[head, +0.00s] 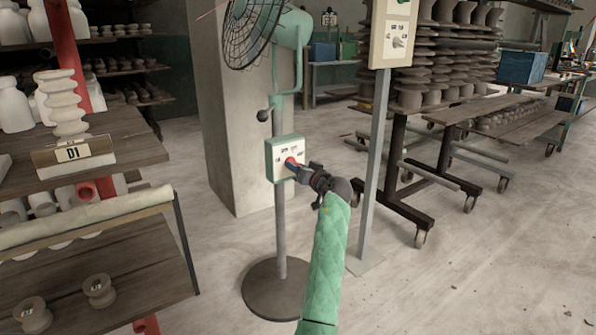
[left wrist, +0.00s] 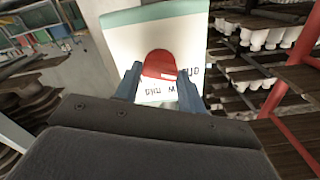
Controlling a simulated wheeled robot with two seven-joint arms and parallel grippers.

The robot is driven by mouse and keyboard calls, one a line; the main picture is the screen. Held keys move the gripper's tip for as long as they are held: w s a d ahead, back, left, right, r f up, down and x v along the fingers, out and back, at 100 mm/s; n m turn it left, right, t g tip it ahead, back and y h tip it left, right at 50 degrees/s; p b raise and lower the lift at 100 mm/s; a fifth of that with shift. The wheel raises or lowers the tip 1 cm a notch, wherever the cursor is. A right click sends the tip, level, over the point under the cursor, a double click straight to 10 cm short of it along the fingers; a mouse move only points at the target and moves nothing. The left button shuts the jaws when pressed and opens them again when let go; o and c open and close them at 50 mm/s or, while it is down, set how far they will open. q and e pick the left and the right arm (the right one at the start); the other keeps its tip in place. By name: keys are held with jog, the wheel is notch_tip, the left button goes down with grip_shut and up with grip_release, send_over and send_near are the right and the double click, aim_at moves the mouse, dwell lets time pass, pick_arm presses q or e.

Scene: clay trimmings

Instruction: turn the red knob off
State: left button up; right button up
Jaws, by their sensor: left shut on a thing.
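The red knob (head: 291,163) is on a white and green control box (head: 274,152) on the stand of a fan. My left gripper (head: 299,170) reaches the front of the box and is shut on the knob. In the left wrist view the red knob (left wrist: 160,65) sits between the two fingers (left wrist: 160,85), with dark lettering on the white panel (left wrist: 125,45) around it. The lettering is partly hidden by the fingers, and I cannot read the knob's setting. My right gripper is not in view.
The fan head (head: 254,30) is above the box, and its round base (head: 278,288) is on the floor. Another post with a switch panel (head: 393,36) stands to the right. A shelf labelled D1 (head: 74,154) with pottery is at the left. Wheeled racks (head: 440,150) stand behind.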

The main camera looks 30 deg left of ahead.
pick_arm(q)
jog(key=shift+f, duration=0.15)
jog(key=o, duration=1)
jog(key=p+v, duration=0.1)
jog(key=v, duration=0.6)
jog(key=shift+s+d+p, duration=0.1)
jog(key=shift+d+p, duration=0.25)
jog(key=shift+p, duration=0.05)
